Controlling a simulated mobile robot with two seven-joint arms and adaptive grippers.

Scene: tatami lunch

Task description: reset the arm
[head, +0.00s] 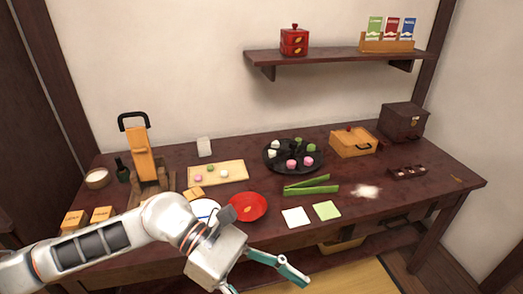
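My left arm comes in from the left across the front of the table (450,183). My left gripper (268,285) hangs at the table's front edge, below the red plate in the picture. Its teal-padded fingers are spread apart, and nothing shows between them. One finger is partly cut off by the bottom of the picture. My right gripper is not in view.
Behind my arm are a red plate (248,206), a partly hidden white plate (203,209), and a wooden stand (146,166). Green bamboo pieces (312,188), a black tray (273,167), and a wooden box (352,146) stand farther right. A shelf (340,57) hangs above.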

